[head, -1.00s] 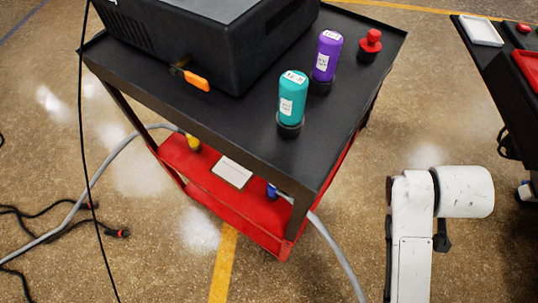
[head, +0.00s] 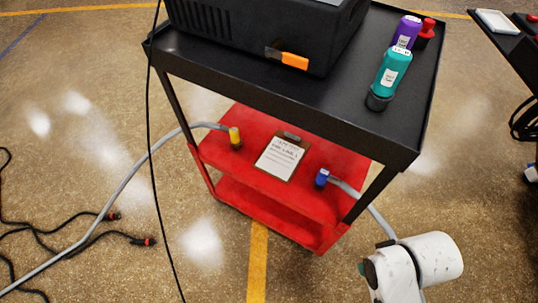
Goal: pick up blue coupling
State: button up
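The blue coupling (head: 322,178) stands on the right part of the cart's red lower shelf (head: 240,176), under the black top. A grey hose (head: 345,187) joins it and runs off to the right, over the shelf edge. A white arm link of mine shows at the lower right, in front of and to the right of the cart. My gripper itself is not in the picture, so its fingers cannot be seen.
A yellow coupling (head: 235,137) with a grey hose and a clipboard (head: 280,157) are on the same shelf. The black cart top (head: 330,105) overhangs it, bearing teal (head: 390,76) and purple (head: 407,32) bottles. Cables (head: 100,228) lie on the floor at left.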

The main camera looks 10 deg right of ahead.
aim_at(321, 180)
jog(key=i+j+z, duration=0.15)
jog(key=j, duration=0.2)
jog(key=i+j+z, duration=0.1)
jog(key=j, duration=0.25)
jog(key=i+j+z, duration=0.15)
jog(key=j, duration=0.2)
jog(key=j+z, duration=0.1)
jog(key=j, duration=0.25)
